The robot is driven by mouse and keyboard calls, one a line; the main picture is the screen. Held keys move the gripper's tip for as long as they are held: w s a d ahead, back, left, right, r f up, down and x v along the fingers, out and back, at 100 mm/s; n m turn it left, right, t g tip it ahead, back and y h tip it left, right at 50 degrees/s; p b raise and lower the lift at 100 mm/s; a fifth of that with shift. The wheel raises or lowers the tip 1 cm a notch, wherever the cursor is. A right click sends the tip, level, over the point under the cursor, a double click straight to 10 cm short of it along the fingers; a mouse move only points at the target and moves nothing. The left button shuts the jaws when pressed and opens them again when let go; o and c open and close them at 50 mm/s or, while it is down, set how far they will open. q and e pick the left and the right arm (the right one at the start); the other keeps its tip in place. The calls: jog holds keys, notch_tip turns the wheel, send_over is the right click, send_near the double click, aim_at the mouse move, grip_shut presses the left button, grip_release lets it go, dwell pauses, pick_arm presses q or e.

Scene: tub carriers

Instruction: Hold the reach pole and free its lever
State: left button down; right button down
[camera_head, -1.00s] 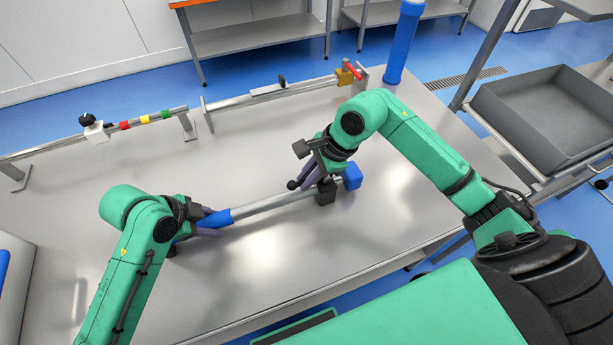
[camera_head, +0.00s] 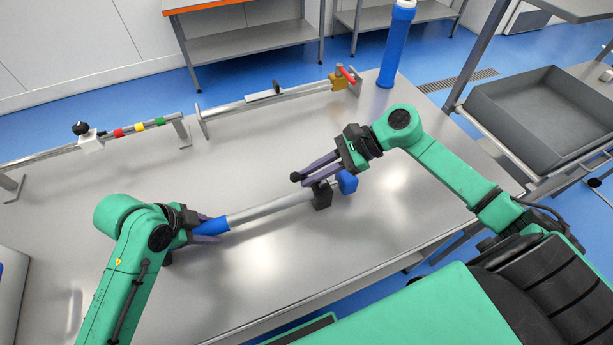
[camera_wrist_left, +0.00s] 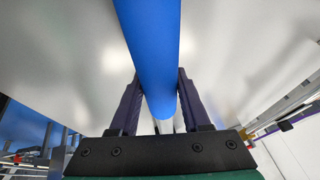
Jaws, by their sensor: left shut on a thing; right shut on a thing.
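The reach pole (camera_head: 272,208) has a silvery tube, a blue handle (camera_head: 214,225) at its left end, and a black block (camera_head: 321,197) and blue tip (camera_head: 347,183) at its right end. My left gripper (camera_head: 208,232) is shut on the blue handle; the handle (camera_wrist_left: 155,55) runs between its purple fingers in the left wrist view. My right gripper (camera_head: 306,175) comes in from the right above the black block. It is shut on the lever, whose black knob (camera_head: 295,176) shows at the fingertips; the fingers hide most of the lever.
Behind lie a rail with coloured bands (camera_head: 140,127) and a rail with a yellow block (camera_head: 337,82). A blue cylinder (camera_head: 396,45) stands at the back right table corner. A grey tub (camera_head: 545,140) is to the right. The tabletop (camera_head: 120,180) between is clear.

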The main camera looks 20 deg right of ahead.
jog(key=y, duration=0.1)
jog(key=d+y, duration=0.1)
jog(key=y, duration=0.1)
jog(key=d+y, duration=0.1)
jog(key=shift+d+r+m+t+y, duration=0.15)
jog(key=shift+r+m+t+y, duration=0.15)
jog(key=shift+r, duration=0.05)
jog(key=shift+d+m+t+y, duration=0.2)
jog(key=shift+d+y, duration=0.35)
jog(key=shift+y, duration=0.4)
jog(key=shift+d+m+t+y, duration=0.2)
jog(key=shift+d+y, duration=0.3)
jog(key=shift+y, duration=0.45)
jog(key=c, duration=0.9)
grip_release()
jog(key=shift+o, duration=0.2)
jog(key=v, duration=1.2)
jog(key=shift+f, duration=0.1)
pick_arm(q)
jog(key=shift+c, duration=1.4)
grip_release()
